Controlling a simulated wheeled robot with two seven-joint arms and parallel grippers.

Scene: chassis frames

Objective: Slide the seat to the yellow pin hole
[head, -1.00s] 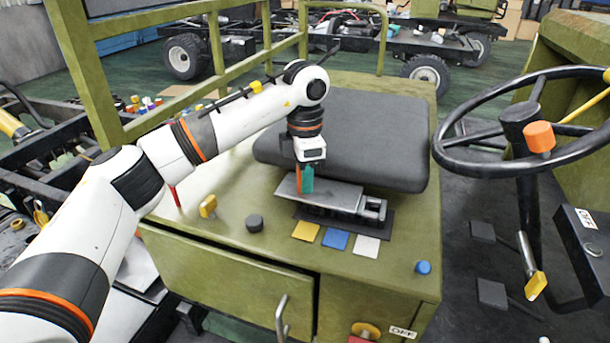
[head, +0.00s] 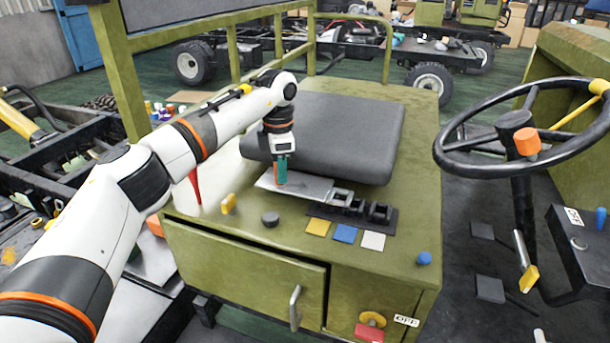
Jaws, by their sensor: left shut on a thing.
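The seat (head: 325,135) is a dark grey cushion on top of the green box. A flat grey metal plate (head: 300,188) sticks out from under its front edge. My left gripper (head: 282,178), with teal fingertips, points down at this plate and is shut on a small part there, mostly hidden by the fingers. To the plate's right, a black rail (head: 385,217) with open block-like sections is exposed. In front of the rail lie a yellow square (head: 318,227), a blue square (head: 345,233) and a white square (head: 373,240). My right gripper is not in view.
A steering wheel (head: 465,150) stands to the right. A green railing (head: 235,55) rises behind my left arm.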

